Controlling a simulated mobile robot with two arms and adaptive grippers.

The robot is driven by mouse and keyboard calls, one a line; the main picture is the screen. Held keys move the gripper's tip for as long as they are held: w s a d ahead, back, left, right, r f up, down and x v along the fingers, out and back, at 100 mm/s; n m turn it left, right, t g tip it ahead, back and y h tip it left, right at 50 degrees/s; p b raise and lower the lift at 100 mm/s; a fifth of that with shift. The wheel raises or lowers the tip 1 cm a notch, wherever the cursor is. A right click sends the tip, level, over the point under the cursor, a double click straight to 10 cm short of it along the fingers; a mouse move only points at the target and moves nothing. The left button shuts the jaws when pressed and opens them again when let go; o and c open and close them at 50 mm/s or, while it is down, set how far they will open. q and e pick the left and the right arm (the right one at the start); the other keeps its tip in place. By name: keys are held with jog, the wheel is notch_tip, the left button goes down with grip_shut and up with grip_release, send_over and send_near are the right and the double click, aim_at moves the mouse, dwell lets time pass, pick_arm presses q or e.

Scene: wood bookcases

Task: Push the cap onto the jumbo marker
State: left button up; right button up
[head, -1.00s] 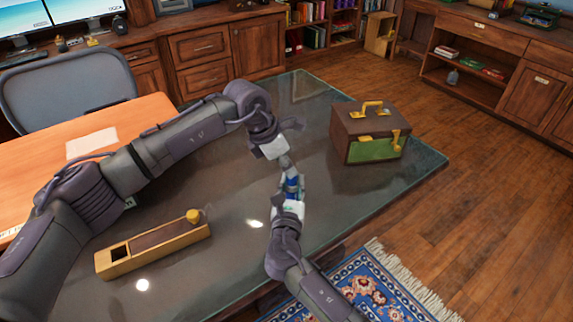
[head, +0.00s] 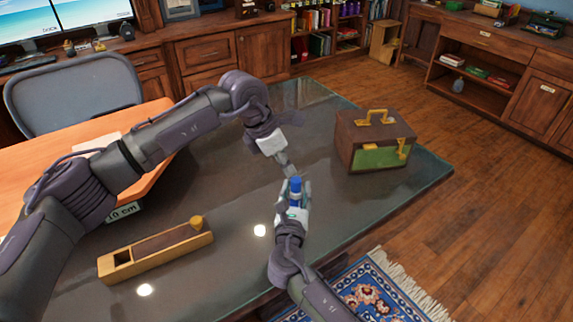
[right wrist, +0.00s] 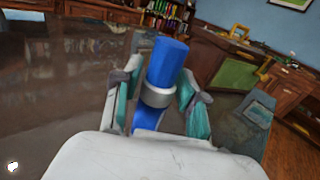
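The jumbo marker (right wrist: 149,118) is blue and stands upright in my right gripper (right wrist: 150,98), with one finger on each side of it. In the right wrist view a wide blue cap (right wrist: 167,62) sits above a pale grey band (right wrist: 156,95). The blue top also shows in the head view (head: 295,185). I cannot tell whether the cap is fully seated. My left gripper (head: 289,170) points down just above and behind the marker top, seemingly apart from it. Its fingers look like one narrow shape, so their opening is unclear.
A brown case (head: 372,140) with yellow handle and green front stands right of the grippers on the glass table (head: 215,270). A long wooden box (head: 157,252) with a yellow knob lies at left. The table between box and grippers is clear.

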jog(key=shift+o, duration=1)
jog(key=s, duration=0.8)
jog(key=s+a, duration=0.1)
jog(key=s, duration=0.3)
pick_arm(q)
jog(key=shift+f, duration=0.1)
pick_arm(e)
jog(key=shift+f, duration=0.1)
pick_arm(q)
jog(key=shift+b+x, duration=1.55)
jog(key=shift+x, duration=0.45)
pick_arm(e)
jog(key=shift+f, duration=1.45)
pick_arm(q)
jog(key=shift+s+a+r+p, duration=0.2)
jog(key=shift+r+p, duration=0.25)
jog(key=shift+r, duration=0.15)
pick_arm(e)
jog(key=shift+r, duration=0.45)
notch_tip(320, 180, up, 2)
jog(key=shift+r+p, duration=0.15)
jog(key=shift+p, duration=1)
pick_arm(q)
send_near(295, 181)
jog(key=shift+w+d+f, duration=0.2)
jog(key=shift+d+f, duration=0.1)
jog(key=shift+f, duration=0.35)
